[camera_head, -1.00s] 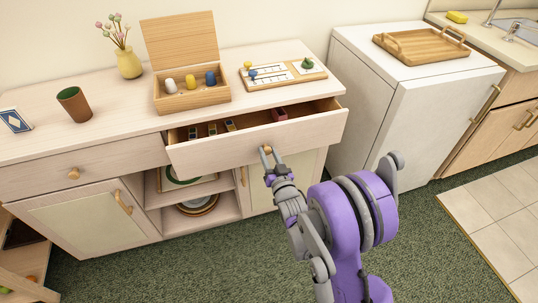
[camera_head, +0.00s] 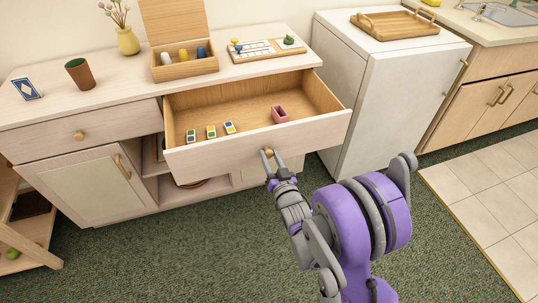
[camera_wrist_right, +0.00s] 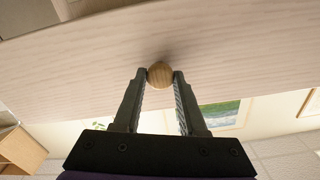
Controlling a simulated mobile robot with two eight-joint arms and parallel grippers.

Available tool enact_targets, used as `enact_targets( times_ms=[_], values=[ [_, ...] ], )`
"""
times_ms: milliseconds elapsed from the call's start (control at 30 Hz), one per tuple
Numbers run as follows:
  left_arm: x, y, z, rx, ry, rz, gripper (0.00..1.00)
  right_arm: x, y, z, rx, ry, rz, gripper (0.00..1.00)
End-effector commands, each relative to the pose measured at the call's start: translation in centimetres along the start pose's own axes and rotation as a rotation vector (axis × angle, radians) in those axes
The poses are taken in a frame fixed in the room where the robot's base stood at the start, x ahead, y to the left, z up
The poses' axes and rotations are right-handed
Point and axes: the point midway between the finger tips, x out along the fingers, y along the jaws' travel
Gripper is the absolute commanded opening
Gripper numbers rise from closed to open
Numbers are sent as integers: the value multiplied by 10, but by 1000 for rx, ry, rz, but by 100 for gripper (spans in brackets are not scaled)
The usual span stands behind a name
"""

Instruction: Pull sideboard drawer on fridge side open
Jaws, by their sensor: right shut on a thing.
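The sideboard drawer on the fridge side (camera_head: 215,159) is pulled well out, with its inside showing. Its round wooden knob (camera_head: 268,153) is at the middle of the drawer front. My right gripper (camera_head: 270,164) is shut on this knob; in the right wrist view the knob (camera_wrist_right: 160,75) sits between the fingertips. Inside the drawer are several small blocks (camera_head: 211,131) near the front left and a pink box (camera_head: 279,113) at the right. The white fridge (camera_head: 384,98) stands to the right of the sideboard (camera_head: 60,112). My left gripper is not in view.
On the sideboard top stand a brown cup (camera_head: 80,75), a yellow vase (camera_head: 128,41), a wooden box (camera_head: 185,66) and a board (camera_head: 262,50). The closed left drawer (camera_head: 45,140) is beside the open one. Green carpet in front is clear.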

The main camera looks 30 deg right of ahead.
Motion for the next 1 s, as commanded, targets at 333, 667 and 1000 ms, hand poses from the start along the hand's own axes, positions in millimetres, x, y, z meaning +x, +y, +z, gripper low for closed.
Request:
enact_targets(
  times_ms=[333, 667, 1000],
  values=[
    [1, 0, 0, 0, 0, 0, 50, -6, 0, 0, 0, 1, 0, 0],
    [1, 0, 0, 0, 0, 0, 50, -6, 0, 0, 0, 0, 0, 69],
    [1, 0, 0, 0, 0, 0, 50, -7, 0, 0, 0, 2, 0, 71]
  ],
)
